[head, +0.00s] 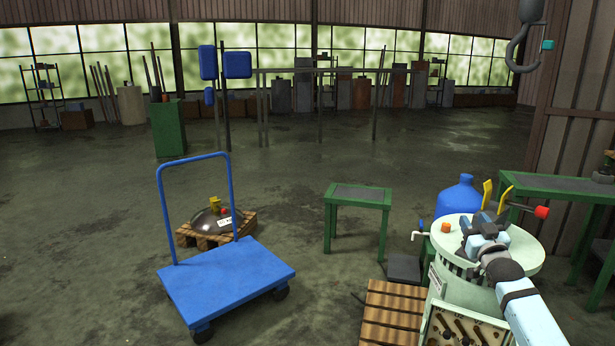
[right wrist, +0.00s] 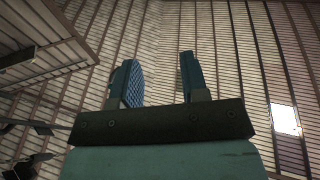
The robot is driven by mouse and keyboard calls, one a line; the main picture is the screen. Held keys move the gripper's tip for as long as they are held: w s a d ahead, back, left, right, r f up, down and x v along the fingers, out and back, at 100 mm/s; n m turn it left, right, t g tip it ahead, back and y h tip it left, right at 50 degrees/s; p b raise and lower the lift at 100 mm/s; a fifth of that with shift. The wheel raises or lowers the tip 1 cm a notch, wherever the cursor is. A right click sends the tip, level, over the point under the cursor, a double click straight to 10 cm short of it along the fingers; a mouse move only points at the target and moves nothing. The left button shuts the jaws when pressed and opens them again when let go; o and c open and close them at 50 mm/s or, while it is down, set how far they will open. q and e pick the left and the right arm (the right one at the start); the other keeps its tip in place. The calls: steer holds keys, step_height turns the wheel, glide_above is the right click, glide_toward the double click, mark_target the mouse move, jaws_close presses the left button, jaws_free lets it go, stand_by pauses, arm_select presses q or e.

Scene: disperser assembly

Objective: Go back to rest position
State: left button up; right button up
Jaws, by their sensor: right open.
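My right gripper (head: 496,197) is raised above the round pale green top (head: 525,258) of a machine at the lower right of the head view. In the right wrist view the open fingers (right wrist: 156,80) show against the ribbed ceiling or wall, and the gap is empty. My left gripper is not in either view.
A red knob (head: 541,212) shows close to the right gripper. A blue jug (head: 458,199) stands behind it. A green table (head: 360,193), a blue cart (head: 228,281) and a pallet (head: 243,226) with a dark dome stand left. A hook (head: 515,52) hangs at upper right.

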steer(key=s+a+f+n+g+y+b, duration=0.1)
steer(key=s+a+f+n+g+y, duration=0.15)
steer(key=s+a+f, duration=0.6)
steer(key=s+a+f+n+g+y+b, duration=0.1)
steer(key=s+a+f+y, duration=0.2)
steer(key=s+a+f, duration=0.6)
steer(key=s+a+r+m+y+b, duration=0.1)
steer(key=s+a+r, duration=0.25)
steer(key=s, duration=0.55)
steer(key=s+a+r+y+b, duration=0.1)
steer(key=s+a+r, duration=0.1)
steer(key=s+a, duration=0.5)
steer(key=s+a+r+m+y+b, duration=0.1)
steer(key=s+a+r+y, duration=0.15)
steer(key=s, duration=0.85)
arm_select(q)
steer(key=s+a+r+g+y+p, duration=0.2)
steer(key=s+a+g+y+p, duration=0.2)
steer(key=p, duration=3.4)
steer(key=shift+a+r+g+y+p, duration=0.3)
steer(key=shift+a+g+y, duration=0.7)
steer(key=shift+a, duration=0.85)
arm_select(e)
steer(key=s+d+r+g+h, duration=0.4)
steer(key=d+r+g+h, duration=0.2)
steer(key=d, duration=0.1)
steer(key=shift+s+d+r+g+h, duration=0.2)
steer(key=shift+d+r+g+h, duration=0.1)
steer(key=shift+g+h, duration=0.1)
